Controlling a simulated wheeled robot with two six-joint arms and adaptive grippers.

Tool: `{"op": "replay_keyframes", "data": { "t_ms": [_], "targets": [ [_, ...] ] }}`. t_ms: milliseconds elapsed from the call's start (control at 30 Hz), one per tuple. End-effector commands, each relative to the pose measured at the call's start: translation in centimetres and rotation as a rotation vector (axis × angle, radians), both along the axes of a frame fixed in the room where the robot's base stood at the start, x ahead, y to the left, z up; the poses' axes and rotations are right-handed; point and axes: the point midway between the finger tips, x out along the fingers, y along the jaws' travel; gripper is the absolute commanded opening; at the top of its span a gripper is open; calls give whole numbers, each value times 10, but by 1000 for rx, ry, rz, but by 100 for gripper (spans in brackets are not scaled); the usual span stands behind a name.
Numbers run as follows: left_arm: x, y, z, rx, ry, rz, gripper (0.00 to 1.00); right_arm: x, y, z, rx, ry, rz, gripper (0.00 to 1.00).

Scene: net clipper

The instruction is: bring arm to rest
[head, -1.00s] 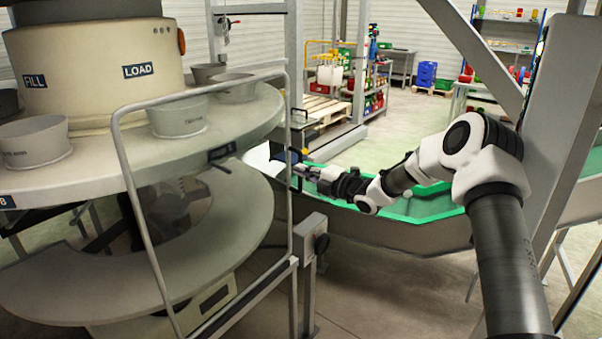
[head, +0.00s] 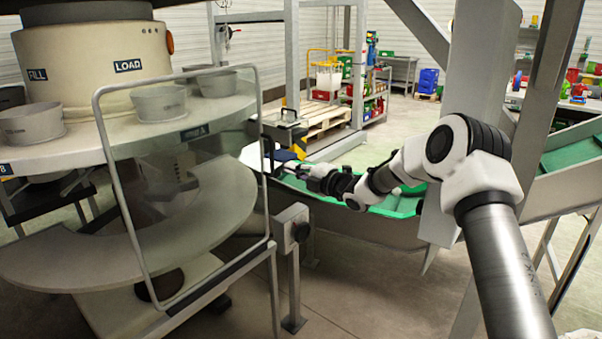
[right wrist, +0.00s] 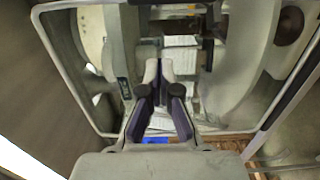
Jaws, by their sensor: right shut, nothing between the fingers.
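My right arm comes in from the right side of the head view and reaches toward the middle. My right gripper (head: 290,171) is at its end, in front of the green-lined trough (head: 405,203) and to the right of the guard frame of the round machine. In the right wrist view, the right gripper (right wrist: 160,72) has its fingers together with nothing between them. The guard frame (right wrist: 48,62) and parts of the machine show behind it. My left gripper is in no view.
The round machine's turntable (head: 75,140) carries several grey cups behind the guard frame (head: 128,215). A post with a box (head: 292,228) stands below my gripper. A grey upright (head: 470,95) stands close to my arm. Shelves and crates are at the back.

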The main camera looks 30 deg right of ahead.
Motion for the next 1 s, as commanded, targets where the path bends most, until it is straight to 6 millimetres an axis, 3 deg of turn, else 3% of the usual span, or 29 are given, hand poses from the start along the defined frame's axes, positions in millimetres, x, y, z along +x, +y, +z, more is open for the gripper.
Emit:
{"op": "replay_keyframes", "data": {
  "t_ms": [233, 333, 467, 567, 700, 767, 900, 967, 1000],
  "targets": [
    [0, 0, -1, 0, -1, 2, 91, 1, 3, 0, -1, 2, 3, 0],
    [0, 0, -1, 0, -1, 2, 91, 2, 7, -19, -5, 30, 9, 0],
    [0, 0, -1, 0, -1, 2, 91, -2, 50, -85, -31, 142, 72, 0],
    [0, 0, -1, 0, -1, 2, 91, -26, 95, -159, -3, 291, 112, 0],
    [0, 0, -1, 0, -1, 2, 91, -86, 150, -260, 116, 559, 98, 0],
    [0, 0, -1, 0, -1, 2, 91, -121, 168, -299, 185, 690, 64, 0],
    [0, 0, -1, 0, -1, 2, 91, -219, 200, -376, 368, 1011, -97, 0],
    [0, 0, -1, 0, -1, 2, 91, -268, 208, -400, 447, 1149, -204, 0],
    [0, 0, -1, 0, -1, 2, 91, -302, 211, -413, 499, 1238, -290, 0]
  ]
}}
